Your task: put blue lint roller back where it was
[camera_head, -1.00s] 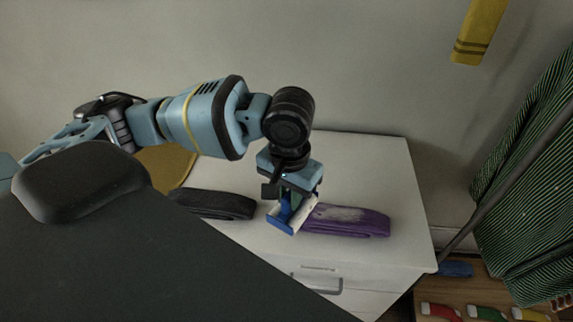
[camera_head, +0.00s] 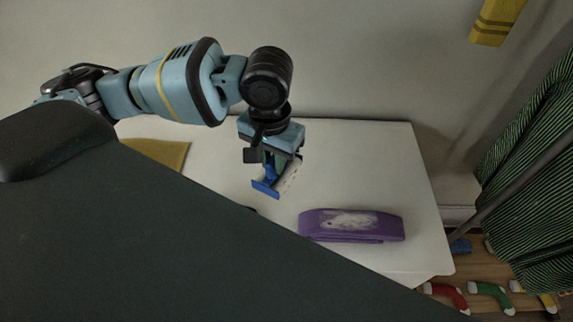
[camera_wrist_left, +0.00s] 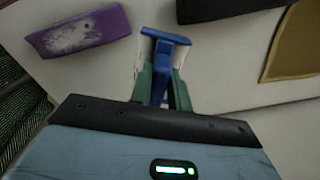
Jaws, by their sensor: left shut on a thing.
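My left gripper (camera_head: 274,165) is shut on the blue lint roller (camera_head: 266,188) and holds it over the white cabinet top (camera_head: 360,160). In the left wrist view, the lint roller (camera_wrist_left: 166,38) stands out between the green fingers of the gripper (camera_wrist_left: 161,88). The purple folded cloth (camera_head: 350,226), with a pale lint patch, lies on the cabinet top to the right of the roller, apart from it. It is at upper left in the left wrist view (camera_wrist_left: 80,32). My right gripper is not in view.
A black folded cloth (camera_wrist_left: 215,8) and a mustard cloth (camera_wrist_left: 293,45) lie on the cabinet top. A dark part of my own body hides the lower left in the head view. A green striped cloth (camera_head: 535,170) hangs at right; socks (camera_head: 490,292) lie below.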

